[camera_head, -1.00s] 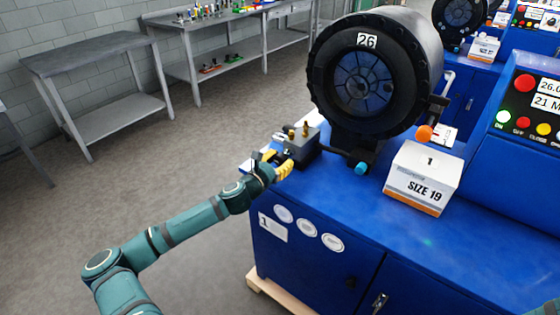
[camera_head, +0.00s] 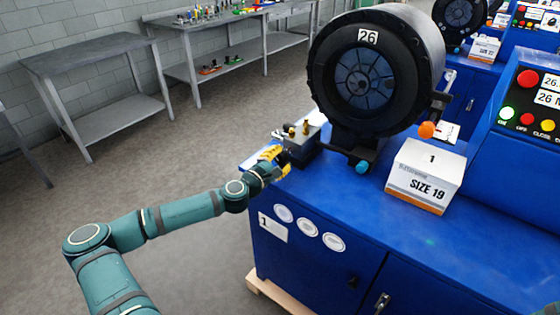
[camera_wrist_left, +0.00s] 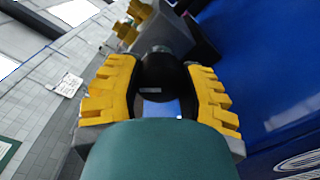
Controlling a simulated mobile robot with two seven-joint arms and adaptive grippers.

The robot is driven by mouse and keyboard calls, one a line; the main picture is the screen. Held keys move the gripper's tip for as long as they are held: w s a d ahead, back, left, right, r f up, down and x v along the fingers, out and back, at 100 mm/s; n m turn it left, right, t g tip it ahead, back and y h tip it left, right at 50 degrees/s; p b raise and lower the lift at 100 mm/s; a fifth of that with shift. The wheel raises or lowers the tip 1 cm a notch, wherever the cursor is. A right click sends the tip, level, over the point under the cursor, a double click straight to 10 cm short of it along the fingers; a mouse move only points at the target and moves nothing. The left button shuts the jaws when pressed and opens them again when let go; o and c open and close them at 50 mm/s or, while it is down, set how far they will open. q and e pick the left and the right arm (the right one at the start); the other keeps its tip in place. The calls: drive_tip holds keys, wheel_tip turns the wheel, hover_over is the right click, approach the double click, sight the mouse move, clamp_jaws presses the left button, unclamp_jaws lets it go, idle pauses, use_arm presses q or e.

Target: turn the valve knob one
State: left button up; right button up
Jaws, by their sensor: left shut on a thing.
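The valve is a grey block with brass fittings (camera_head: 306,136) at the left edge of the blue machine's top, left of the big black crimper head. My left gripper (camera_head: 279,160), with yellow fingers, is at the block's near left side. In the left wrist view a dark rounded knob (camera_wrist_left: 163,73) sits between the two yellow fingers, which are closed around it. In the head view the gripper hides the knob. My right gripper is not in view; only a bit of teal shows at the bottom right corner.
The black crimper head (camera_head: 372,75), marked 26, stands close to the right of the valve. A SIZE 19 box (camera_head: 425,175) and a button panel (camera_head: 535,105) are farther right. Grey tables (camera_head: 90,55) stand behind, with open floor at left.

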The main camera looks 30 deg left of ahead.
use_arm(q)
drive_tip(key=shift+m, duration=1.2)
drive_tip(key=shift+b, duration=0.3)
drive_tip(key=o, duration=1.2)
drive_tip(key=s, duration=0.8)
drive_tip(key=s+a, duration=0.1)
drive_tip(key=s, duration=0.3)
drive_tip(key=shift+d, duration=0.15)
